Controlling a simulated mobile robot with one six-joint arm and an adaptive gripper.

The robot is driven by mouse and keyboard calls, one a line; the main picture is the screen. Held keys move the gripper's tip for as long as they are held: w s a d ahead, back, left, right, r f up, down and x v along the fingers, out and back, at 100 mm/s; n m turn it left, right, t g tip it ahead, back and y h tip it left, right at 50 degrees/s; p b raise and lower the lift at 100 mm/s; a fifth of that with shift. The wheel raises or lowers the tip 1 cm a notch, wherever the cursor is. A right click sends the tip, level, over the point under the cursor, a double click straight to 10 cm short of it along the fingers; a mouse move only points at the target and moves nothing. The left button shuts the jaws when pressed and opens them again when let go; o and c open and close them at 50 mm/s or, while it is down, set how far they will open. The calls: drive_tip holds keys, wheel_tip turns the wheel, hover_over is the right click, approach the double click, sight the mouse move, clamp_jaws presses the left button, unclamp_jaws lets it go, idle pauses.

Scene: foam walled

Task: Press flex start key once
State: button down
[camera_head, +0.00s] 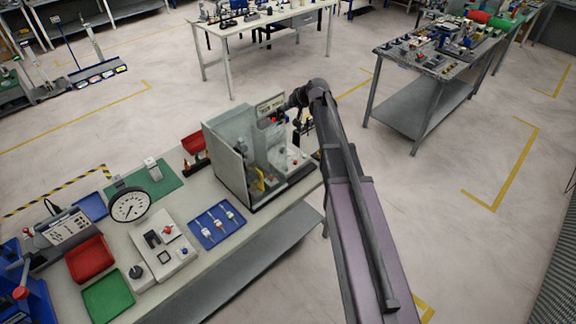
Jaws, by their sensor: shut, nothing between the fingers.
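A walled test rig (228,165) with clear panels stands at the far right end of the near bench. A pale labelled panel (268,105) sits at its top back, with a small red spot below it. Inside the rig is a light block with a small red part (294,161). The flex start key is too small to single out. My arm reaches up from the lower right and bends left at its far end. My gripper (283,107) is shut and empty, close to the labelled panel at the rig's back. I cannot tell whether it touches anything; its fingertips are small and partly hidden.
The near bench (205,262) also holds a dial gauge (129,205), a blue tray (219,226), a red bin (89,258), a green bin (108,296) and a white control box (162,246). Other benches stand behind, with open floor between. The rig's walls stand close to my gripper.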

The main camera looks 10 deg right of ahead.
wheel_tip(320, 180, down, 22)
drive_tip(key=b, duration=2.2)
drive_tip(key=shift+w, duration=0.4)
drive_tip(key=shift+f, duration=0.1)
wheel_tip(320, 180, down, 9)
drive_tip(key=b, duration=0.8)
drive_tip(key=shift+r+b, duration=0.2)
drive_tip(key=shift+b, duration=0.2)
